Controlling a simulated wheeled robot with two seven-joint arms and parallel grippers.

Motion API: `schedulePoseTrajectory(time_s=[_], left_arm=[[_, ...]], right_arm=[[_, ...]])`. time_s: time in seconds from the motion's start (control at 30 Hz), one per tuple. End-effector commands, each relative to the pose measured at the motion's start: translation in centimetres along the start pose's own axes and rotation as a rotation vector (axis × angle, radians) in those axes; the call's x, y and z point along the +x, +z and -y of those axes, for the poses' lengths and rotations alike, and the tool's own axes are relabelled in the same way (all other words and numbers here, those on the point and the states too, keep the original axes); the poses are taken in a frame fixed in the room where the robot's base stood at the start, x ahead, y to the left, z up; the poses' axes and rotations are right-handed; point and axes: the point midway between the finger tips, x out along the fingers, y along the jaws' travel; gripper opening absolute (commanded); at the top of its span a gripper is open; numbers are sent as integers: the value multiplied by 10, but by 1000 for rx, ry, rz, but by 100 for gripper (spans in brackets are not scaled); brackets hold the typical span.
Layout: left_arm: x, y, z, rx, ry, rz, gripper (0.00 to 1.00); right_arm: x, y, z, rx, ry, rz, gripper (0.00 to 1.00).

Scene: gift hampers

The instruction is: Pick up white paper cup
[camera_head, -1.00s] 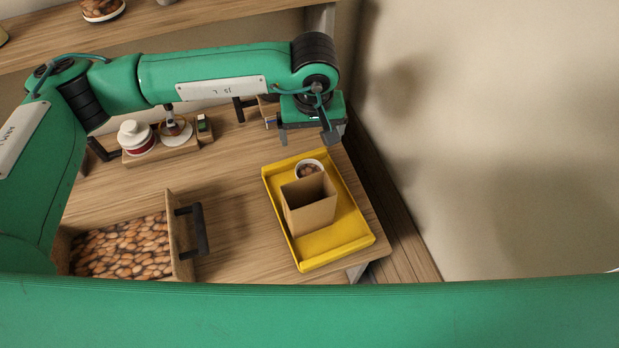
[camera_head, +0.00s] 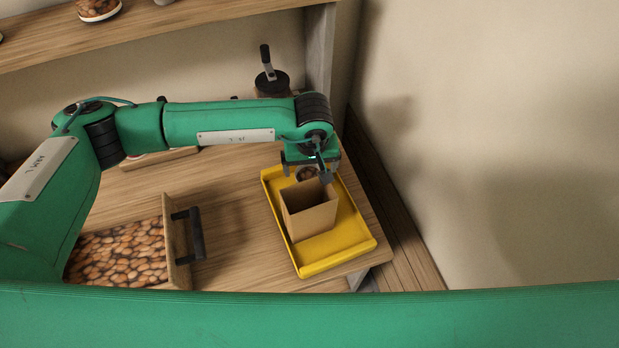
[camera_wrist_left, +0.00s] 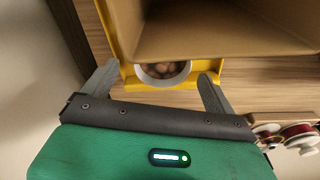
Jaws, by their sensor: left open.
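The white paper cup (camera_wrist_left: 163,80) holds round brown pieces. In the left wrist view it lies between the two spread fingers of my left gripper (camera_wrist_left: 158,82), with no finger visibly touching it. In the head view the cup (camera_head: 307,172) is partly hidden by my left gripper (camera_head: 309,176), which is over the far end of the yellow tray (camera_head: 361,242). My left gripper is open. The cup stands in that tray, beside an open brown box (camera_head: 312,217). My right gripper does not show.
The brown box (camera_wrist_left: 220,28) is close beyond the cup in the left wrist view. A wooden crate of brown nuts (camera_head: 118,255) with a dark handle stands to the left. The wall is at the right. Bare tabletop (camera_head: 235,200) lies between crate and tray.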

Motion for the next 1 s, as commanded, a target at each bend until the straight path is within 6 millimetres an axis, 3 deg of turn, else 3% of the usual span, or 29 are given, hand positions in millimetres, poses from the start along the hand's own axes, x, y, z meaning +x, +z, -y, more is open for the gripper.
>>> schedulePoseTrajectory(time_s=[0.17, 0.4, 0.57, 0.77, 1.0], left_arm=[[9, 2, 1, 0, -2, 3, 90], [39, 4, 2, -1, -2, 4, 90], [53, 4, 3, 0, -2, 2, 90], [54, 4, 3, 0, -1, 1, 90], [54, 4, 3, 0, -1, 1, 47]], right_arm=[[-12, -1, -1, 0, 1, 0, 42], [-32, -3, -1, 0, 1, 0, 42], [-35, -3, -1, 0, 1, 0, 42], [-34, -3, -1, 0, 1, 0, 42], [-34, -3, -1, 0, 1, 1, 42]])
